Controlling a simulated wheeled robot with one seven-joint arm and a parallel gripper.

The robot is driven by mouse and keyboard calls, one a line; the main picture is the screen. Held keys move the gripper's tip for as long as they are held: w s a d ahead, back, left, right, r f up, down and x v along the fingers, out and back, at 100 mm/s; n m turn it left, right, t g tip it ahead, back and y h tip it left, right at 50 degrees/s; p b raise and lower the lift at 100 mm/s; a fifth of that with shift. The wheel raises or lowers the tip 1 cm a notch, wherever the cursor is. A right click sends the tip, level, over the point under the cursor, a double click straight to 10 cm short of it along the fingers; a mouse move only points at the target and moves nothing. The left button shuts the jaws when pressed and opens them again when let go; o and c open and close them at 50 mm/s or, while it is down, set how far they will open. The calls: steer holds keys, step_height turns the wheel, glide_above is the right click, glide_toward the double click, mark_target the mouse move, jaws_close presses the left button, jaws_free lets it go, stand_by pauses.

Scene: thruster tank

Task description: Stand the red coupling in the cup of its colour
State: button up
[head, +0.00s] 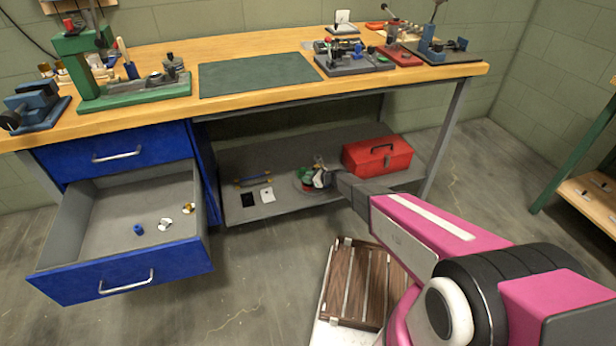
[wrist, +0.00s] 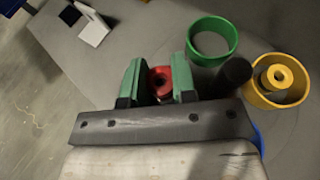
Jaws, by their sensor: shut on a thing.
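The red coupling (wrist: 160,82) is between the green-tipped fingers of my gripper (wrist: 159,80) in the wrist view, and the fingers are shut on it. Its round top and centre hole show; its lower end is hidden by my gripper. A green cup (wrist: 212,41) stands just beyond and to the right, and looks empty. A yellow cup (wrist: 277,82) farther right has a yellow coupling (wrist: 278,77) standing in it. No red cup can be made out. In the head view my gripper (head: 318,180) is low over the shelf beneath the bench.
A dark upright cylinder (wrist: 234,73) stands between the cups and my gripper. A red toolbox (head: 377,155) is right of my gripper on the lower shelf (head: 285,147). The blue drawer (head: 127,278) is open at left, with a blue piece (head: 138,229) inside. The bench top hangs over the shelf.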

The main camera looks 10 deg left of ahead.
steer(key=shift+f, duration=1.9)
steer(key=o, duration=0.8)
steer(key=shift+w+f, duration=0.1)
steer(key=shift+o, duration=0.9)
steer(key=r+v, duration=0.1)
steer(key=v, duration=1)
steer(key=shift+r, duration=0.3)
steer(key=shift+r, duration=0.1)
